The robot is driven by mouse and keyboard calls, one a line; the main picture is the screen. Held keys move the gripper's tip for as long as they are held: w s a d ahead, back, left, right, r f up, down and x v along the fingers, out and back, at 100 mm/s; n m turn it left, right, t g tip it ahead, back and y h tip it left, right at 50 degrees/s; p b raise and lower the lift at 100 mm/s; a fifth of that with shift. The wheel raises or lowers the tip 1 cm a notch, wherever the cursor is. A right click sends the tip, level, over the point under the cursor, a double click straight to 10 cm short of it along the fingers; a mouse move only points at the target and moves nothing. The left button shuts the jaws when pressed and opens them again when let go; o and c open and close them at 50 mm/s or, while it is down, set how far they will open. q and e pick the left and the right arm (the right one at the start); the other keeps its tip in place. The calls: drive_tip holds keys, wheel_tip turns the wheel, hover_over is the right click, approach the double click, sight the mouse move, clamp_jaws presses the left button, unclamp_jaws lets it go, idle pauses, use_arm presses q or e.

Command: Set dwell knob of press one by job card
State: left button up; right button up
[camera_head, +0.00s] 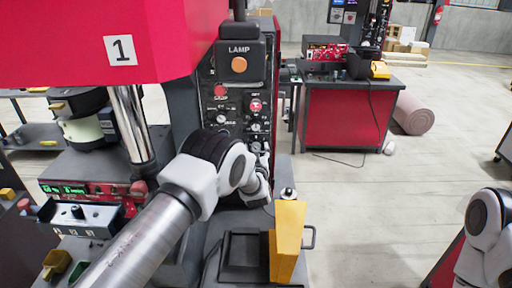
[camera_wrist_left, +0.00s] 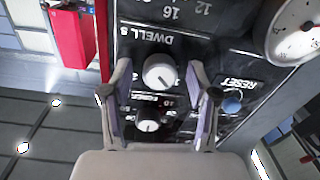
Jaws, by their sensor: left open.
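Press one (camera_head: 165,40) is red with a "1" label, and its dark control panel (camera_head: 232,110) carries several knobs and buttons. In the left wrist view the white dwell knob (camera_wrist_left: 158,71) sits under upside-down DWELL lettering, its dark pointer line toward the lower right. My left gripper (camera_wrist_left: 160,66) is open, its two fingers on either side of this knob; whether they touch it I cannot tell. In the head view my left arm hides most of the gripper and the lower panel. I cannot make out a readable job card. My right gripper is out of view.
A yellow block-like part (camera_head: 288,240) stands right of my left arm. Open floor (camera_head: 380,200) lies to the right.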

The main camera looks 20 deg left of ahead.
use_arm(q)
clamp_jaws()
drive_tip(key=shift+f+m+b, duration=0.15)
drive_tip(key=shift+m+b, duration=0.35)
drive_tip(key=shift+b, duration=0.4)
drive_tip(key=m+b, duration=0.3)
drive_tip(key=b, duration=0.1)
drive_tip(key=shift+f+m, duration=0.1)
drive_tip(key=shift+m, duration=0.2)
drive_tip(key=shift+m+b, duration=1.2)
drive_tip(key=shift+r+m+b, duration=0.2)
drive_tip(key=shift+m+b, duration=0.35)
drive_tip(key=shift+m, duration=0.35)
